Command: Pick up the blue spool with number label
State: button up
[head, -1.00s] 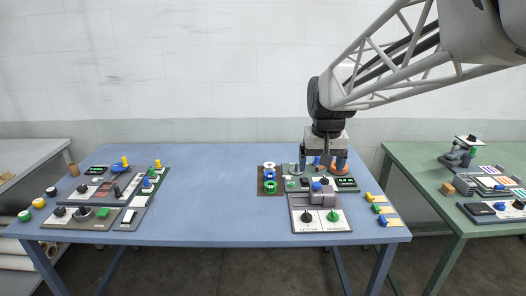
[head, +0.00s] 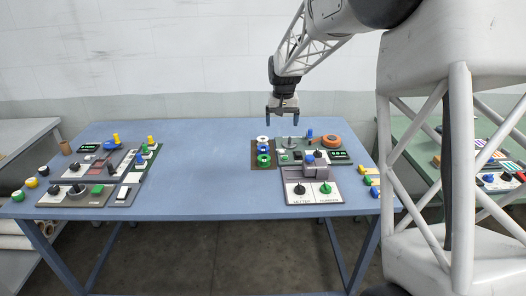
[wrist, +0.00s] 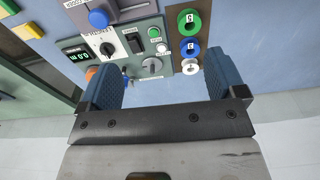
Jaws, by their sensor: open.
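The blue spool (head: 263,149) sits on a dark brown mat (head: 254,164), between a white spool (head: 262,139) and a green spool (head: 263,160). In the wrist view the blue spool (wrist: 188,53) shows a white label with one dark character, which I cannot read surely. The green spool (wrist: 190,22) carries a similar label; the white spool (wrist: 190,67) is partly hidden. My gripper (head: 282,119) is open and empty, above the table's back part, slightly right of the spools. In the wrist view its blue fingers (wrist: 163,72) are wide apart.
More panels (head: 100,178) are at the left. The middle of the table (head: 200,170) is clear.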

send_near(263, 148)
jog(key=s+f, duration=0.1)
jog(key=shift+f+g, duration=0.2)
jog(key=shift+g, duration=0.2)
jog(key=shift+f, duration=0.1)
jog(key=shift+f, duration=1.2)
jog(key=shift+f, duration=0.1)
jog(key=shift+w+f, duration=0.15)
jog(key=shift+f, duration=2.35)
jog(key=shift+c, duration=0.4)
jog(key=c, duration=0.9)
